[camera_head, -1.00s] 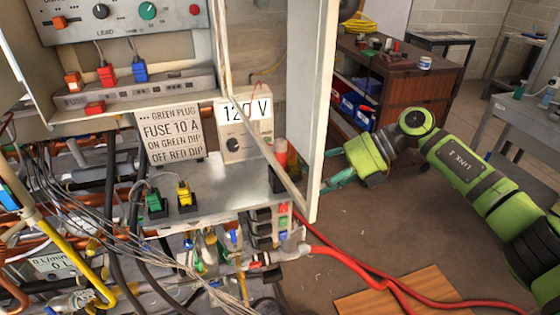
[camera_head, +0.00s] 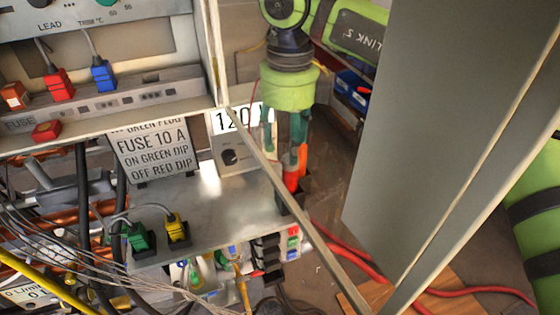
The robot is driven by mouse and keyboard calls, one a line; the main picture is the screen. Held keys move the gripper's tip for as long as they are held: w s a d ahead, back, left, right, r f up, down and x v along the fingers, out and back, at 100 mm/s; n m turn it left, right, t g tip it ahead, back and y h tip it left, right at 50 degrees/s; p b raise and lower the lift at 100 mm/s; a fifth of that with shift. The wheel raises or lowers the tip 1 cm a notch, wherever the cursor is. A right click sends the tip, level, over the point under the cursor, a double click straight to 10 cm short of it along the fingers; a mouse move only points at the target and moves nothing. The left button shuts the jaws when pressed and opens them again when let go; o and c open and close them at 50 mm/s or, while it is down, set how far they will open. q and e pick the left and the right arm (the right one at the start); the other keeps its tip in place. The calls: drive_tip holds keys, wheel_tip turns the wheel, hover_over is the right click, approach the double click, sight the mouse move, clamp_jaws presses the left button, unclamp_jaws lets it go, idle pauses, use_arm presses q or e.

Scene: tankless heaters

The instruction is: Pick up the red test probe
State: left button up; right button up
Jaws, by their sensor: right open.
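The red test probe (camera_head: 291,180) stands upright in a dark holder (camera_head: 292,203) at the right end of the metal shelf. An orange piece (camera_head: 302,158) shows just above it, beside a fingertip. My right gripper (camera_head: 284,140) points down from above with its teal fingers apart. Its fingertips are just above the probe's red part. Whether they touch the probe cannot be told. The meter (camera_head: 231,155), with a partly covered "120" reading, stands left of the gripper. My left gripper is not in view.
The narrow door frame edge (camera_head: 318,240) runs diagonally in front of the holder. A large grey door panel (camera_head: 440,120) fills the right. A fuse sign (camera_head: 153,150), green plug (camera_head: 139,237) and yellow plug (camera_head: 177,229) are left. Red hoses (camera_head: 350,262) lie below.

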drive_tip(key=shift+a+f, duration=0.1)
drive_tip(key=shift+f, duration=0.2)
drive_tip(key=shift+s+d+f+p, duration=0.2)
drive_tip(key=shift+s+f+p, duration=0.05)
drive_tip(key=shift+f+p, duration=0.3)
drive_tip(key=shift+s+d+f+p, duration=0.2)
drive_tip(key=shift+f+p, duration=0.25)
drive_tip(key=shift+f, duration=0.2)
wheel_tip(320, 180, down, 4)
drive_tip(key=shift+w+r+p, duration=0.15)
drive_tip(key=shift+r+p, duration=0.1)
drive_tip(key=shift+p, duration=0.45)
drive_tip(key=shift+f, duration=0.2)
clamp_jaws()
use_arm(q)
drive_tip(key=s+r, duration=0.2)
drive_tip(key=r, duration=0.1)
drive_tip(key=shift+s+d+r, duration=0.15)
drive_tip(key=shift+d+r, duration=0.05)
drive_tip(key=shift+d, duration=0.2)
